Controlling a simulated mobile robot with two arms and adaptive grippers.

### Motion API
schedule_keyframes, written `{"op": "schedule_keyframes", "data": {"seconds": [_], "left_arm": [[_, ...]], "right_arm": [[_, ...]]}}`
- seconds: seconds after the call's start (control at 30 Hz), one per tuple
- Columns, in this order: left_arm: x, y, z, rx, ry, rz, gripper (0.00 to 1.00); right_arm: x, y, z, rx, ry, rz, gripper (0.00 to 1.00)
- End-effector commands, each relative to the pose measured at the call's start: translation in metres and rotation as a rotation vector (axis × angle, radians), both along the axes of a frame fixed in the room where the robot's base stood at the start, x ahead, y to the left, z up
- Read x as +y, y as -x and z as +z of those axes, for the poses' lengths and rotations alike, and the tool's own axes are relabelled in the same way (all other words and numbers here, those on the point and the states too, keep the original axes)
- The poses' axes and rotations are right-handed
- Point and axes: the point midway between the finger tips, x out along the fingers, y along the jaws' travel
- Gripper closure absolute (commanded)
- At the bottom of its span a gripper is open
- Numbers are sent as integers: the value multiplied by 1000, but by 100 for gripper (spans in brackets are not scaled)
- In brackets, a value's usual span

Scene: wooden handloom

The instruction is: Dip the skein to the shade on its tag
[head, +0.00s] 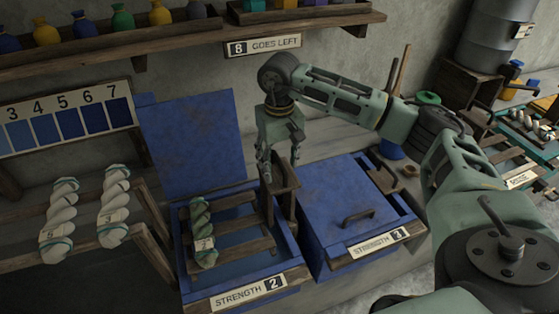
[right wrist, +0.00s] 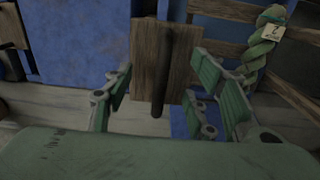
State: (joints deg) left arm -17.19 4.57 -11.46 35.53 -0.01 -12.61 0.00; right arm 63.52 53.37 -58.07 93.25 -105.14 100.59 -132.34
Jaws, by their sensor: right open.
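A twisted green skein (head: 202,232) with a paper tag lies on a slatted wooden rack (head: 233,224) in the open blue vat labelled STRENGTH 2 (head: 284,264). Its tag also shows in the right wrist view (right wrist: 272,32), with a mark too small to read surely. The vat's blue lid (head: 195,140) stands raised behind it. My right gripper (head: 281,168) is open at the wooden handle piece (head: 289,203) on the vat's right side. In the right wrist view, its fingers (right wrist: 172,98) stand apart on either side of a wooden block (right wrist: 166,58) with a dark rod. My left gripper is out of view.
The STRENGTH 3 vat (head: 330,207) beside it is closed. Two pale tagged skeins (head: 61,215) (head: 113,203) rest on a wooden rail at left. A shade card (head: 62,118) numbered 3 to 7 hangs above them. A sign reads "8 GOES LEFT" (head: 263,46). Shelves with jars run along the wall.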

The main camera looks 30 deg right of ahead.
Motion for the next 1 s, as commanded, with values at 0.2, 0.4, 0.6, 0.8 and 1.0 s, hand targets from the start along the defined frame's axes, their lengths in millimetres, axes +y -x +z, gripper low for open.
{"op": "schedule_keyframes", "data": {"seconds": [0.2, 0.4, 0.6, 0.8, 1.0], "left_arm": [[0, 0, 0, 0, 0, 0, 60], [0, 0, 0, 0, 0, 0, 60], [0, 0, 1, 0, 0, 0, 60], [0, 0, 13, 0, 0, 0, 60], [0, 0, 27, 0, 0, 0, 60]], "right_arm": [[0, 0, -1, 1, 0, 1, 26], [0, 0, -1, 1, 0, 1, 22], [0, 0, 1, 1, 0, 1, 22], [0, 0, 20, 0, 1, 1, 22], [0, 0, 45, 0, -1, 0, 22]]}}
